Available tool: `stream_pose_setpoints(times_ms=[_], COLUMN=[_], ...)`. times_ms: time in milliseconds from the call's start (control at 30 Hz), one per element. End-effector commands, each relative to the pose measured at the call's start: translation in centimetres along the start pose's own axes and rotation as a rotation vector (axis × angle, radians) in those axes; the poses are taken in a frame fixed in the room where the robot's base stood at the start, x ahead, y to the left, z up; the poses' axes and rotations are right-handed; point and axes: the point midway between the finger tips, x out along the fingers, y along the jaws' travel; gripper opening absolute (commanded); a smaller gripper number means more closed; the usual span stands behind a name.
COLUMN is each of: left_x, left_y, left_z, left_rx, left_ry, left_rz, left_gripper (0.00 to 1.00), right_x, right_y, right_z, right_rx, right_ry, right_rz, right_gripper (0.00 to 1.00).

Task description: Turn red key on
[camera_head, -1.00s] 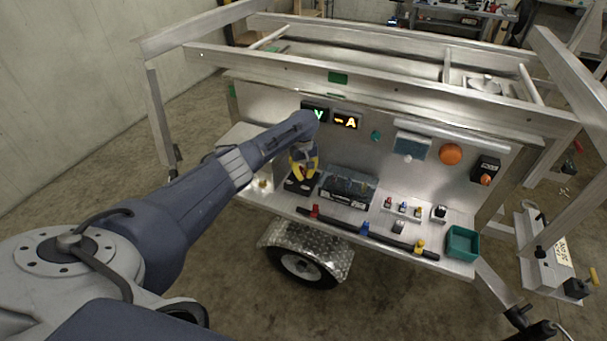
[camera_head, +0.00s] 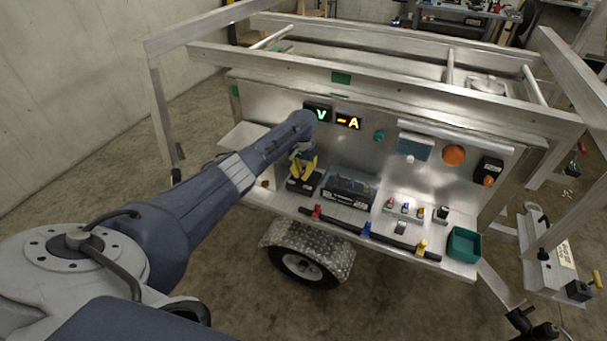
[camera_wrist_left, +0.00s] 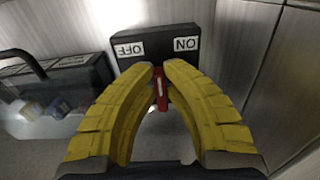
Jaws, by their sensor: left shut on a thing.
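The red key (camera_wrist_left: 161,86) sits upright between the fingertips of my left gripper (camera_wrist_left: 160,72) in the left wrist view. The yellow fingers are closed on it, one on each side. Behind it is a black switch box (camera_wrist_left: 185,43) with a white OFF label on the left and a white ON label on the right. In the head view my left gripper (camera_head: 303,168) is at the black box (camera_head: 296,186) on the left part of the trailer's shelf. The key is hidden there. My right gripper is not seen.
A clear-sided black case (camera_head: 347,188) stands just right of the switch box. Further right are small coloured keys (camera_head: 405,209), a teal bin (camera_head: 464,243) and an orange knob (camera_head: 453,155). A black bar (camera_head: 385,237) with coloured clips runs along the shelf's front.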

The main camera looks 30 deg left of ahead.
Motion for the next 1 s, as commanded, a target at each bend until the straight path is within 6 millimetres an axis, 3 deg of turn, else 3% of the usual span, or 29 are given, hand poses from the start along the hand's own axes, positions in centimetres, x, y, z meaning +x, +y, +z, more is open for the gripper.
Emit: stream_pose_setpoints(times_ms=[600, 1000], left_x=[0.0, 0.0], left_y=[-0.9, -1.1], left_z=[-0.2, -0.5], left_rx=[0.55, 0.75], left_ry=[-0.001, 0.0], left_rz=[0.001, 0.001], left_gripper=[0.0, 0.0], right_x=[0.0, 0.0], right_y=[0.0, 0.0], right_z=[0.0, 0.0], right_rx=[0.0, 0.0], right_ry=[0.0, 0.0], right_rz=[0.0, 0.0], right_gripper=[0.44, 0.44])
